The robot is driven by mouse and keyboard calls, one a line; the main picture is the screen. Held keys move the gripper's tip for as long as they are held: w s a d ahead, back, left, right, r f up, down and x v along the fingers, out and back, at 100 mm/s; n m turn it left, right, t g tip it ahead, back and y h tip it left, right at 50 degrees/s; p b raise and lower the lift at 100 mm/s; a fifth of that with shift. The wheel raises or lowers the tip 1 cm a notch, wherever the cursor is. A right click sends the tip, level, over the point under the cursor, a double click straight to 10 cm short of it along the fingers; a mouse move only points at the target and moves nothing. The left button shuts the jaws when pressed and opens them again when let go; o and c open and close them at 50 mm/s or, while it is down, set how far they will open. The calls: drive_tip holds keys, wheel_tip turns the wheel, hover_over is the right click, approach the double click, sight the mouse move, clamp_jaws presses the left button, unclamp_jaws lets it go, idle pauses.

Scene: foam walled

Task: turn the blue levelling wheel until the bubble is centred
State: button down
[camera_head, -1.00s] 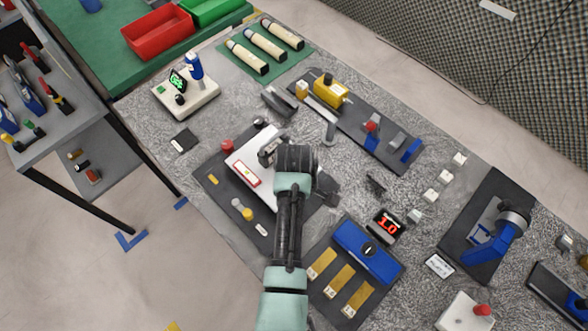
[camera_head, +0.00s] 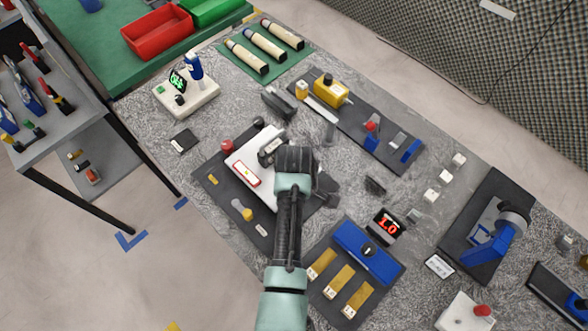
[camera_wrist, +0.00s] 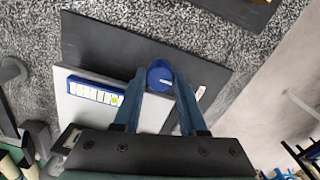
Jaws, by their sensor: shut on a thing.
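The blue levelling wheel (camera_wrist: 160,76) shows in the wrist view between the fingertips of my gripper (camera_wrist: 157,82), at the edge of a white plate (camera_wrist: 82,110). The fingers are shut on it. A blue-framed vial (camera_wrist: 95,91) with white segments lies on the plate; a yellow-green spot, likely the bubble, sits near its right end, off the middle. In the head view my gripper (camera_head: 296,162) is over the white plate (camera_head: 240,157), and my arm hides the wheel and this vial. A red-framed label or vial (camera_head: 246,173) shows left of the gripper.
The plate stands on a dark mat (camera_head: 213,180) with a red knob (camera_head: 227,146) and a yellow knob (camera_head: 247,214). A blue block device (camera_head: 367,252) stands to the right of my arm. A grey clamp-like part (camera_head: 278,103) lies beyond the plate.

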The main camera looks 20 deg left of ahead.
drive_tip(key=shift+m, duration=0.3)
drive_tip(key=m+p, duration=0.1)
drive_tip(key=m, duration=0.2)
drive_tip(key=shift+r, duration=0.1)
drive_tip(key=m+p, duration=0.1)
drive_tip(key=m, duration=0.2)
drive_tip(key=shift+m, duration=0.3)
drive_tip(key=m+p, duration=0.1)
drive_tip(key=m, duration=0.5)
drive_tip(key=shift+m, duration=0.3)
drive_tip(key=shift+c, duration=2.3)
unclamp_jaws()
drive_tip(key=shift+a, duration=0.1)
